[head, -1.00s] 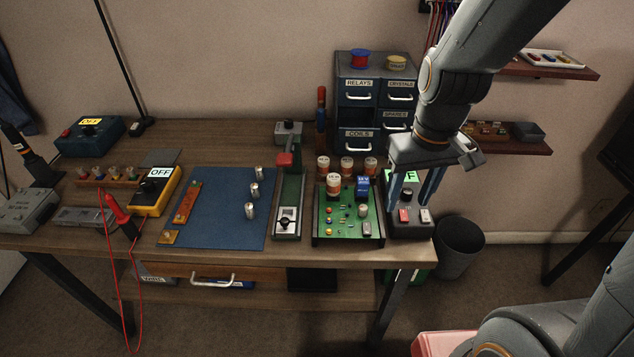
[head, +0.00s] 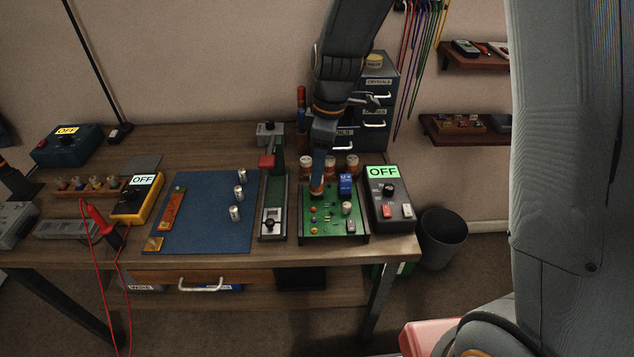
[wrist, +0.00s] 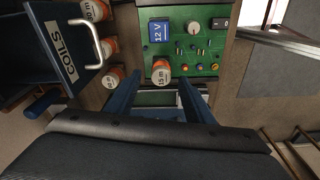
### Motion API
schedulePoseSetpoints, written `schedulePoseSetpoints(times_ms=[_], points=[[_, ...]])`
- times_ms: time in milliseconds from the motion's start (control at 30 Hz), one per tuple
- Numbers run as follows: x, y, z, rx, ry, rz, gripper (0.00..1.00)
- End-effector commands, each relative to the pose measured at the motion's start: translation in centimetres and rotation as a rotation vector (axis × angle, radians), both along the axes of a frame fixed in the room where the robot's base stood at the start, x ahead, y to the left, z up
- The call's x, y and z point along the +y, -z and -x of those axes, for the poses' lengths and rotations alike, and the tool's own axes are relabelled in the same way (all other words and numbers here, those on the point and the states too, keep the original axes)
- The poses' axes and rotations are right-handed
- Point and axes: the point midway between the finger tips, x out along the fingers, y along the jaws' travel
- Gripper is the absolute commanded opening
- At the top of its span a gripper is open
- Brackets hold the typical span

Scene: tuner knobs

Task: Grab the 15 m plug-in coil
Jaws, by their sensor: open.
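The 15 m plug-in coil, a short cylinder with an orange body and a white label, stands on the green circuit board (head: 335,233). In the wrist view the coil (wrist: 161,74) reads "15 m" and lies just past and between my fingertips. My gripper (wrist: 159,84) is open, with a blue finger to each side of it. In the head view my gripper (head: 318,170) is above the coil's place at the board's back left and hides most of it. I cannot tell whether the fingers touch it.
Several similar coils stand behind the board, such as one at the right (head: 352,163). A blue 12 V block (head: 346,184) sits beside the 15 m coil. A grey box with a green display (head: 383,172) is right of the board; a drill-press-like stand (head: 273,205) is left.

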Motion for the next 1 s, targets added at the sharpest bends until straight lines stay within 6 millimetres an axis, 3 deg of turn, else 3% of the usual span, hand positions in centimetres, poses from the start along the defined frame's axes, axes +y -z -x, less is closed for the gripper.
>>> schedulePoseSetpoints(times_ms=[300, 667, 900, 1000], points=[[0.5, 3.7, 0.2, 0.003, 0.002, 0.0, 0.48], [0.6, 4.4, 0.1, 0.0, 0.002, 0.001, 0.48], [0.6, 4.3, 0.1, 0.0, 0.002, 0.001, 0.07], [0.6, 4.3, 0.1, 0.0, 0.002, 0.001, 0.03]])
